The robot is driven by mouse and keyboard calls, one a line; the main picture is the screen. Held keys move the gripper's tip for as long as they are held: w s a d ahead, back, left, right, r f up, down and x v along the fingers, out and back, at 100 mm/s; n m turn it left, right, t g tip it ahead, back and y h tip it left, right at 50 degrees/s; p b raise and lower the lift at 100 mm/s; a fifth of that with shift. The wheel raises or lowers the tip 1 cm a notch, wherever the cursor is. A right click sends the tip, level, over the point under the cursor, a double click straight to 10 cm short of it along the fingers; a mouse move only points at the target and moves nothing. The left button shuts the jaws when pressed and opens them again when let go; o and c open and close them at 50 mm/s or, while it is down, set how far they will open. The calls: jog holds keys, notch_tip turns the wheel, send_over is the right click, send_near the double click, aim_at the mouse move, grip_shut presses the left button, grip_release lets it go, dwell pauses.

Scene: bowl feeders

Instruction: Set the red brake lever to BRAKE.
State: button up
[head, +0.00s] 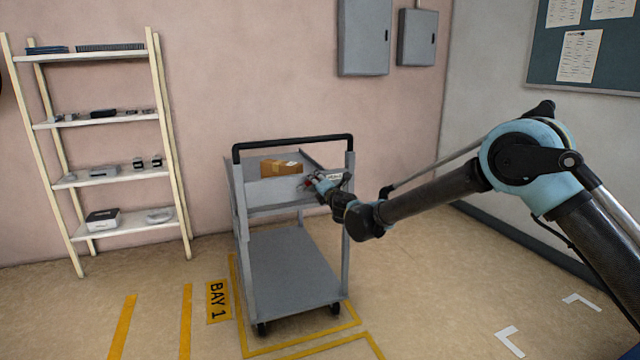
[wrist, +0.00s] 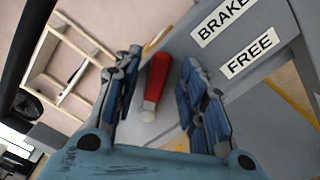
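The red brake lever (wrist: 156,78) shows in the wrist view between the two blue-padded fingers of my gripper (wrist: 160,100). The fingers are apart, with a gap visible on both sides of the lever. The white BRAKE label (wrist: 222,20) and the FREE label (wrist: 250,55) are on the grey cart panel to the right of the lever. Which label the lever points to I cannot tell. In the head view my gripper (head: 318,184) is at the right side of the grey cart (head: 290,260), below its black handle, and hides most of the lever.
A cardboard box (head: 281,168) sits on the cart's top tray. The cart stands within yellow floor lines beside the BAY 1 marking (head: 217,301). A shelf rack (head: 110,117) stands to the left, with open floor between. Grey wall boxes (head: 364,37) hang behind.

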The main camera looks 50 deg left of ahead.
jog(key=v, duration=1.2)
dwell(0.4)
